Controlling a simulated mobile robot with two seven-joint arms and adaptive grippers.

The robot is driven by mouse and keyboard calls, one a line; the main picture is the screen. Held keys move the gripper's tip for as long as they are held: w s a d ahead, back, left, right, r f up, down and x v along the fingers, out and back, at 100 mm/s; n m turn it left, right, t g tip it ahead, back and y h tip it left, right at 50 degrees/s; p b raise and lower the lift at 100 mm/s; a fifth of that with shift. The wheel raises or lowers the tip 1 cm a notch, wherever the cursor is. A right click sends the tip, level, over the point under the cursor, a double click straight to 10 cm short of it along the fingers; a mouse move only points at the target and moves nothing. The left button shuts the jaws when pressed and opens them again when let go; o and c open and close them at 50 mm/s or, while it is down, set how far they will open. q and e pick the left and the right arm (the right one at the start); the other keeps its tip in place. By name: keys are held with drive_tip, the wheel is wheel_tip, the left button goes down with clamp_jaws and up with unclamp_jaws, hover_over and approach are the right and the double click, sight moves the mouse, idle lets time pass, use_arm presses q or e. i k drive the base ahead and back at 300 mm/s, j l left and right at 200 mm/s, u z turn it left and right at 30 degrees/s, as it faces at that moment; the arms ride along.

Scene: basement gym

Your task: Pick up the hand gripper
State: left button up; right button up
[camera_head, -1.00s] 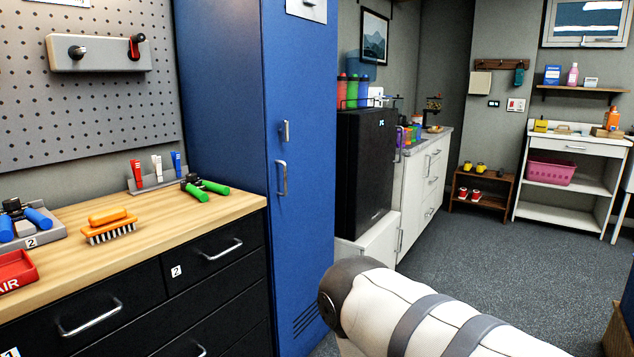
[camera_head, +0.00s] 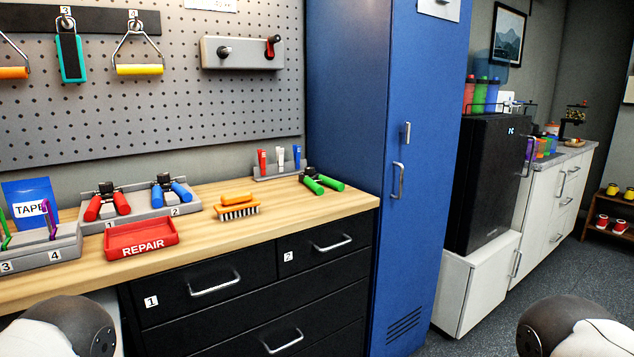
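A hand gripper with green handles (camera_head: 325,183) lies loose on the wooden worktop (camera_head: 355,198), near its right end beside the blue locker. A red-handled hand gripper (camera_head: 108,204) sits in the grey holder (camera_head: 143,204) at the slot marked 1. A blue-handled hand gripper (camera_head: 170,192) sits in the same holder at the slot marked 2. Parts of my two arms show at the bottom left and bottom right edges. Neither of my grippers is in view.
A red REPAIR tray (camera_head: 140,240), an orange brush (camera_head: 238,206) and a rack of small tubes (camera_head: 278,172) stand on the worktop. Black drawers (camera_head: 245,280) are below. The blue locker (camera_head: 365,110) closes off the right side. Open floor lies at the far right.

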sight(312, 181)
drive_tip(key=i+l, duration=0.8)
drive_tip(key=i, duration=0.2)
